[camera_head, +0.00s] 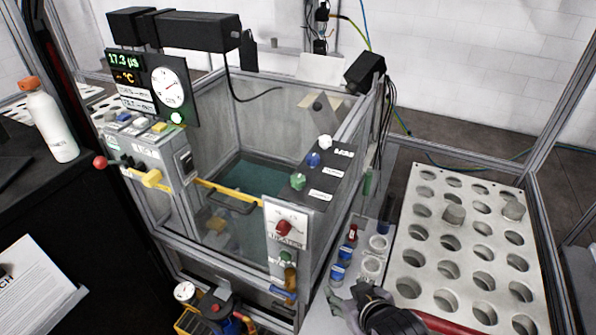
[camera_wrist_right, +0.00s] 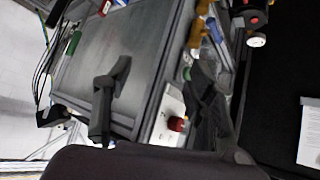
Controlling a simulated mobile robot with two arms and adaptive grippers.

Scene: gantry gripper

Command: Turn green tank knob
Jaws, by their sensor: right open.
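A green knob (camera_head: 298,181) sits on the dark sloping panel along the right rim of the tank (camera_head: 262,165), in a row with a blue knob (camera_head: 313,159) and a white knob (camera_head: 325,142). My right gripper (camera_head: 368,292) is low in the head view, to the right of and nearer than the green knob, apart from it. The right wrist view shows its two dark fingers (camera_wrist_right: 160,70) spread, with nothing between them. I cannot clearly identify the green knob in that view. My left gripper is not in view.
A white panel with a red knob (camera_head: 284,228) faces front on the tank; the red knob also shows in the wrist view (camera_wrist_right: 176,123). A white perforated rack (camera_head: 410,285) stands right. A bottle (camera_head: 52,125) stands left on a dark counter. Vials (camera_head: 338,272) lie near my right gripper.

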